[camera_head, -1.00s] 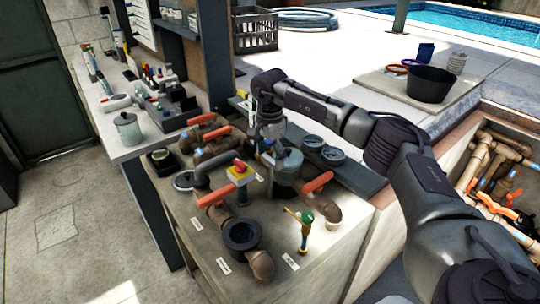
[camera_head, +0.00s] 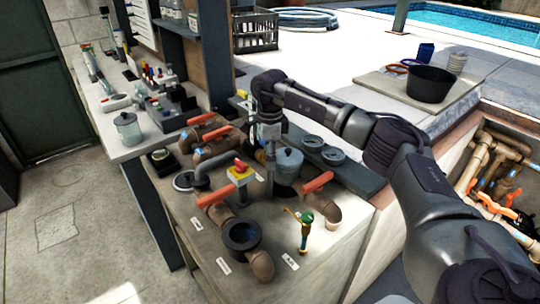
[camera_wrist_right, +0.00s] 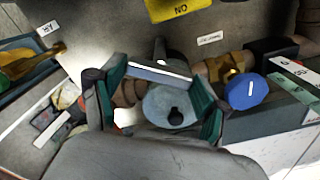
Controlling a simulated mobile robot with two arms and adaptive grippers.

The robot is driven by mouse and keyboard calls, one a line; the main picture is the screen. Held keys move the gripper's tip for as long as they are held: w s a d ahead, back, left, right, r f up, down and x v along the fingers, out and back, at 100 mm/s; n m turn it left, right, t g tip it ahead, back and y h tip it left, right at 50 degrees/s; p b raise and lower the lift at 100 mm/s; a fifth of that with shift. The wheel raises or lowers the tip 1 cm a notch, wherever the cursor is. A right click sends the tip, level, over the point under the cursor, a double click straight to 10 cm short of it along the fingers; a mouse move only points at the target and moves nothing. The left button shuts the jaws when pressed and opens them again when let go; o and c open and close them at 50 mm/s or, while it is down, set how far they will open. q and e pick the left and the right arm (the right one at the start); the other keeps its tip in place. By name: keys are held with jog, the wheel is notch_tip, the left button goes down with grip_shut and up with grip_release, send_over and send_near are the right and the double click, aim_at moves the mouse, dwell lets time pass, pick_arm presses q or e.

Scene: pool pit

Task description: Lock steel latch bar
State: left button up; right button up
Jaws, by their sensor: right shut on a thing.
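My right gripper (camera_head: 270,162) points down over the pipework on the bench, beside a grey lidded pot (camera_head: 289,168). In the right wrist view my right gripper (camera_wrist_right: 160,85) has its two teal-padded fingers apart, with a bright steel bar (camera_wrist_right: 158,73), which looks like the latch bar, spanning between their tips. It is shut on this bar. The left gripper is not in view.
Orange-handled valves (camera_head: 316,182) and a red-and-yellow switch (camera_head: 240,172) crowd around the gripper. A brass tap with a green top (camera_head: 305,222) stands in front. A blue knob (camera_wrist_right: 247,91) is close at right in the wrist view. A black pot (camera_head: 431,84) stands farther off.

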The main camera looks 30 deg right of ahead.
jog(key=m, duration=0.5)
jog(key=shift+m, duration=0.3)
jog(key=m, duration=0.5)
jog(key=shift+p, duration=0.3)
jog(key=shift+m, duration=0.4)
jog(key=o, duration=1.2)
jog(key=shift+c, duration=0.2)
jog(key=shift+r, duration=0.1)
notch_tip(320, 180, up, 12)
